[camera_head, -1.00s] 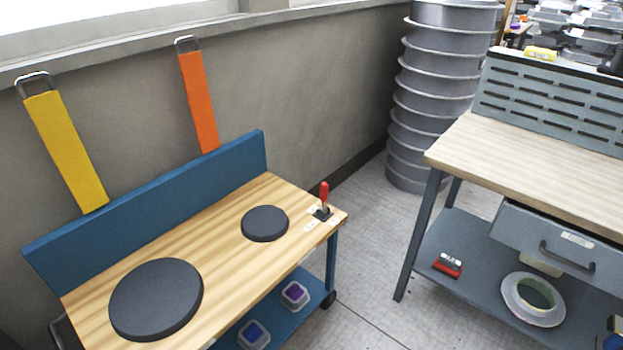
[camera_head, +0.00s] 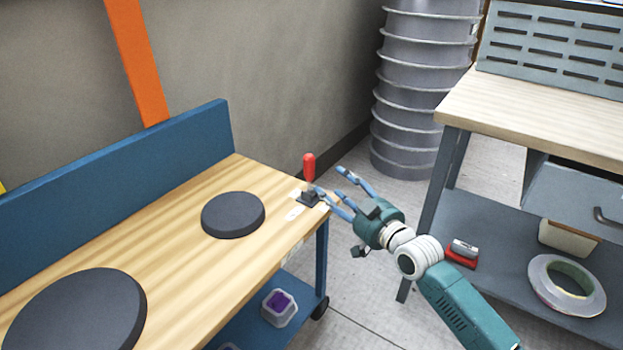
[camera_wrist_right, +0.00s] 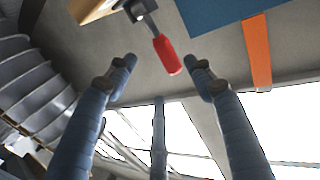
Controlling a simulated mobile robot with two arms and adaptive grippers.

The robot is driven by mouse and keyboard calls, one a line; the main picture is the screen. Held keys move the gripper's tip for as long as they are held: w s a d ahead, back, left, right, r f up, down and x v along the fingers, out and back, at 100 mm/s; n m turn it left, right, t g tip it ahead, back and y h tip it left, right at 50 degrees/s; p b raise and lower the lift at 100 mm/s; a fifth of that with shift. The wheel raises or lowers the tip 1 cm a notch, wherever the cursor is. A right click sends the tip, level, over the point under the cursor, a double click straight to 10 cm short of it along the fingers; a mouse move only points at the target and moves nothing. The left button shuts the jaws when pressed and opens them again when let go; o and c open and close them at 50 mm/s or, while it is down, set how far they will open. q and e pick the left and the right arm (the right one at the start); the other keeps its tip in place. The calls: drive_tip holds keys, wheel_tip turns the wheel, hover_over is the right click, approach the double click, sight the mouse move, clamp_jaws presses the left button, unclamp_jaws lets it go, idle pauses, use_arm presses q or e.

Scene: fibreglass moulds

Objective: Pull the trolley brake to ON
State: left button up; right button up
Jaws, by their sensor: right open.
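The trolley (camera_head: 172,217) has a wooden top and a blue back panel. Its brake lever (camera_head: 309,167) has a red handle and stands nearly upright on a dark base at the right corner of the top. Small white labels (camera_head: 295,213) lie beside the base; their text is too small to read. My right gripper (camera_head: 330,185) is open just right of the lever, fingers pointing at it. In the right wrist view the red handle (camera_wrist_right: 167,55) shows ahead, between and beyond the spread fingers, and nothing is held. My left gripper is not in view.
Two dark round discs, one small (camera_head: 233,213) and one large (camera_head: 75,315), lie on the trolley top. A workbench (camera_head: 545,115) stands at the right, with a tape roll (camera_head: 567,285) on its lower shelf. A grey ribbed duct stack (camera_head: 420,100) stands behind. Floor shows between trolley and bench.

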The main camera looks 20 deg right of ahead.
sight(311, 165)
drive_tip(key=shift+r+b+x, duration=0.2)
drive_tip(key=shift+b+x, duration=0.2)
drive_tip(key=shift+x, duration=1.4)
drive_tip(key=shift+r+b+x, duration=0.25)
drive_tip(key=shift+b+x, duration=0.2)
drive_tip(key=shift+x, duration=1.35)
drive_tip(key=shift+r+b+x, duration=0.2)
drive_tip(key=shift+b+x, duration=0.2)
drive_tip(key=shift+x, duration=1.45)
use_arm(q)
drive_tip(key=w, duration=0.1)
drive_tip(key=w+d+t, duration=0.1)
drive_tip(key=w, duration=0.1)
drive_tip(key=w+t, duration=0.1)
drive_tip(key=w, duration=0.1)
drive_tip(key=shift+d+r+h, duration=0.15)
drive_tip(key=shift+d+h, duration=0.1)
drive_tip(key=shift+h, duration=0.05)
use_arm(e)
drive_tip(key=shift+a, duration=0.2)
drive_tip(key=shift+c, duration=0.5)
clamp_jaws()
